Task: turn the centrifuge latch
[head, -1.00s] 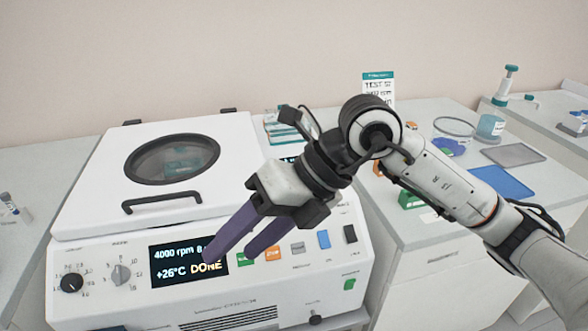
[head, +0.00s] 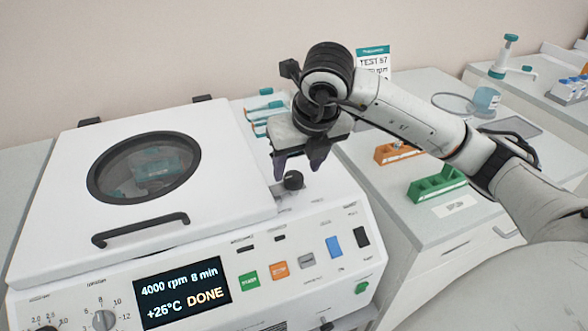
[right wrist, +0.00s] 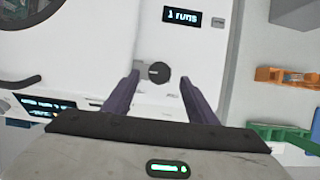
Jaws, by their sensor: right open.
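The centrifuge (head: 225,225) is a white box with a closed lid (head: 235,165), which has a round dark-rimmed window and a black handle. The latch is a round black knob (head: 293,181) on the top, right of the lid. In the right wrist view the knob (right wrist: 159,73) shows between and just beyond my purple fingertips. My right gripper (head: 297,168) points down over the knob, open and empty, with a finger on either side. Whether a finger touches the knob I cannot tell. My left gripper is not in view.
The front panel display (head: 183,290) reads 4000 rpm, 8 min, +26°C, DONE. A green rack (head: 437,184) and an orange rack (head: 398,151) stand on the counter at right. A teal-and-white rack (head: 262,108) stands behind the centrifuge.

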